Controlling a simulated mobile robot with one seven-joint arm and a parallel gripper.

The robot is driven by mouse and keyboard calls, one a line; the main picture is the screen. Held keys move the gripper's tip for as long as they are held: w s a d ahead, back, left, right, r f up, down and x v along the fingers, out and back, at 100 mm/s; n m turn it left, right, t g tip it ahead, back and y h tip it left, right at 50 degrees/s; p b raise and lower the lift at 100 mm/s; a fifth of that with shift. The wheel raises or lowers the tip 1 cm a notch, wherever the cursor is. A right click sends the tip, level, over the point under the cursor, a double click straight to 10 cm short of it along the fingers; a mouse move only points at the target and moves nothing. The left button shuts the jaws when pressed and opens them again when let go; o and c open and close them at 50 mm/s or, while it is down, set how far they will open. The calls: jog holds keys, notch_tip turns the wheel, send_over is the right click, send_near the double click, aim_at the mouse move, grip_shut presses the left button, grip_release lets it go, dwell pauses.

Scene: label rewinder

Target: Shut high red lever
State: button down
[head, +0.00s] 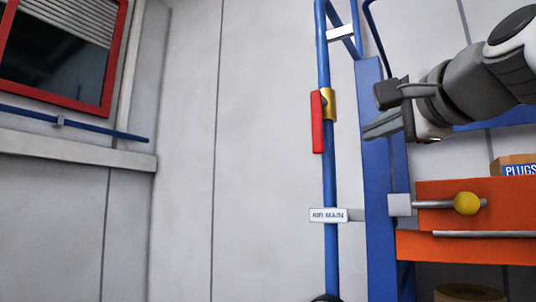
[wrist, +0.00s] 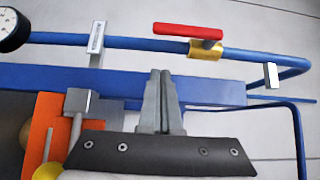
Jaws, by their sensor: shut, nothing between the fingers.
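The red lever (head: 317,122) sits on a brass valve (head: 329,104) on the upright blue pipe (head: 325,60). It hangs down alongside the pipe, roughly parallel to it. In the wrist view the lever (wrist: 187,31) lies along the pipe beyond my fingertips, with the brass valve (wrist: 206,49) at one end. My gripper (head: 368,131) is to the right of the lever, at about the height of its lower half, and apart from it. In the wrist view my gripper (wrist: 161,74) has its fingers together and empty.
A blue post (head: 374,200) stands between the pipe and an orange unit (head: 450,215) with a yellow knob (head: 467,203). An "AIR MAIN" label (head: 328,215) is on the pipe below the lever. A gauge (wrist: 12,30) shows in the wrist view. Bare wall lies left of the pipe.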

aim_at(320, 123)
jog(key=w+a+p, duration=0.2)
jog(key=w+a, duration=0.2)
jog(key=w, duration=0.3)
jog(key=shift+w, duration=0.25)
